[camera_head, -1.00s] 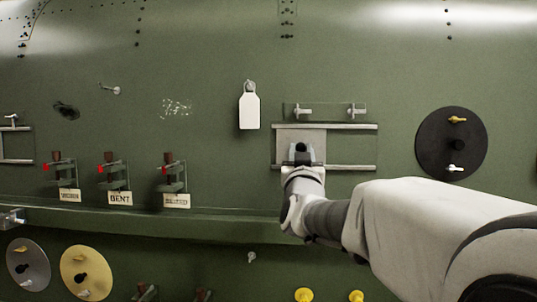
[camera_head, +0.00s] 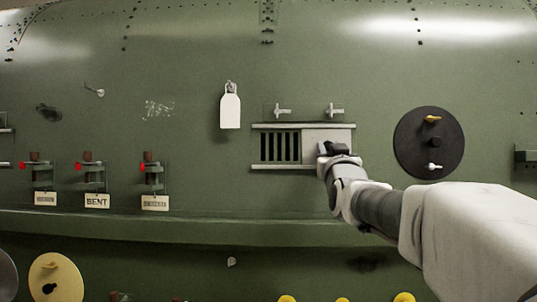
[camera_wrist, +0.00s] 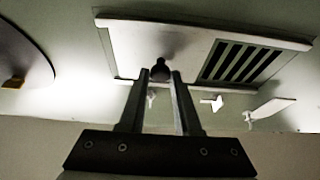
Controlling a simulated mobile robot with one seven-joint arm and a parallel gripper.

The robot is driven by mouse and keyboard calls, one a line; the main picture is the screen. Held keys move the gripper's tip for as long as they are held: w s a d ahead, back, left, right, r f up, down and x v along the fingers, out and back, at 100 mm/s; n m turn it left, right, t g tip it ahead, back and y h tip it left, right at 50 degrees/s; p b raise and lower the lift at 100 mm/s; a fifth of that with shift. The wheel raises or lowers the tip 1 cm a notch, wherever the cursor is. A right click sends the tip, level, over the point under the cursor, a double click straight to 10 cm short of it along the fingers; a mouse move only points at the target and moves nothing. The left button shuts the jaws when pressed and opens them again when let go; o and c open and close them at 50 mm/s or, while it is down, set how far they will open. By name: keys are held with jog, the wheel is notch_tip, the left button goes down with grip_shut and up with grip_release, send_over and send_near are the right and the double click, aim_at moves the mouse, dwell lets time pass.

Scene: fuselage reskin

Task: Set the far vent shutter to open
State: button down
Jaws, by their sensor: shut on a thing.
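The vent shutter is a pale sliding plate (camera_head: 322,136) between two horizontal rails on the green fuselage wall. It stands at the right part of its frame, and dark vertical vent slots (camera_head: 280,147) show uncovered to its left. My gripper (camera_head: 336,150) is at the plate's lower right in the head view, partly hiding it. In the wrist view my gripper (camera_wrist: 160,77) is shut on the shutter's dark round knob (camera_wrist: 160,68). The plate (camera_wrist: 150,45) and the slots (camera_wrist: 240,62) show there too, flipped over.
Two small latches (camera_head: 334,110) sit above the vent. A white tag (camera_head: 230,110) hangs to its left, and a black disc (camera_head: 429,142) with two pegs is to its right. Several labelled red-tipped clamps (camera_head: 150,172) stand at left. A ledge (camera_head: 200,222) runs below.

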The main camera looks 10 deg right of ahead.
jog(key=shift+d, duration=0.25)
jog(key=c, duration=0.6)
grip_release()
jog(key=shift+s+d, duration=0.1)
jog(key=shift+d, duration=0.05)
jog(key=b+v, duration=0.2)
jog(key=v, duration=0.6)
jog(key=b+v, duration=0.2)
jog(key=v, duration=0.7)
jog(key=shift+s+a+f+b, duration=0.1)
jog(key=shift+a+b, duration=0.15)
jog(key=shift+b, duration=0.1)
